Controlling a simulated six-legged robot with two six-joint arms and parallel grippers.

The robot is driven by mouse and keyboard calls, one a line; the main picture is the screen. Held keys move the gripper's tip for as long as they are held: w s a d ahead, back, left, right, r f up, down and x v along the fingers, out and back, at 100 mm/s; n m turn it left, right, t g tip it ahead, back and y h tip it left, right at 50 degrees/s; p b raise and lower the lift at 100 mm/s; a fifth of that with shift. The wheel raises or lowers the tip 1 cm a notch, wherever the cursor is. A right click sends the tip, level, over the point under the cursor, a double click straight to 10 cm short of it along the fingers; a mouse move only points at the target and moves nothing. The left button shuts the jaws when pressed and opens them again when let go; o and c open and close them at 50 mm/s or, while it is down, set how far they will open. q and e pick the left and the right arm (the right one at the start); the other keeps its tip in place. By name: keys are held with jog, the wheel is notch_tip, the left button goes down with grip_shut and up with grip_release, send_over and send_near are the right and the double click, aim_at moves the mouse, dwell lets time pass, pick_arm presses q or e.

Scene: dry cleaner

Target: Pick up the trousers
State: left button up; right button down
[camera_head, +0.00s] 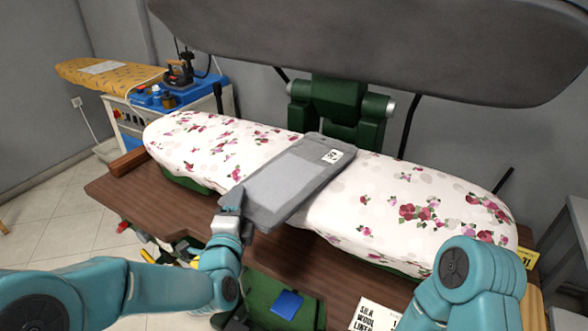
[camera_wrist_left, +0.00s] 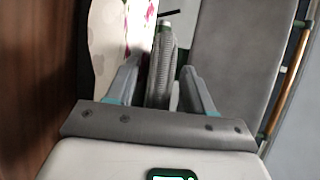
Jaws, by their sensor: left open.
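The trousers (camera_head: 290,180) are a folded grey garment with a white tag, lying across the middle of the flower-patterned press board (camera_head: 400,205). Their near end hangs a little over the board's front edge. My left gripper (camera_head: 232,199) is at their near left corner. In the left wrist view, the open fingers of this gripper (camera_wrist_left: 160,70) stand on either side of the folded edge of the trousers (camera_wrist_left: 161,65). I cannot tell whether the fingers touch the cloth. My right arm comes in at the lower right, and its gripper is out of view.
The large grey upper press plate (camera_head: 380,45) hangs above and behind the board. A brown wooden table (camera_head: 120,195) lies under the board. A paper sign (camera_head: 375,315) is at the front. A yellow ironing board (camera_head: 105,72) and an iron (camera_head: 180,72) stand at the back left.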

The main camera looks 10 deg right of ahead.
pick_arm(q)
jog(key=shift+w+a+f, duration=0.1)
jog(key=shift+w+f, duration=0.05)
jog(key=shift+c, duration=0.6)
jog(key=shift+s, duration=0.2)
grip_shut()
jog(key=shift+r, duration=0.2)
jog(key=shift+w, duration=0.1)
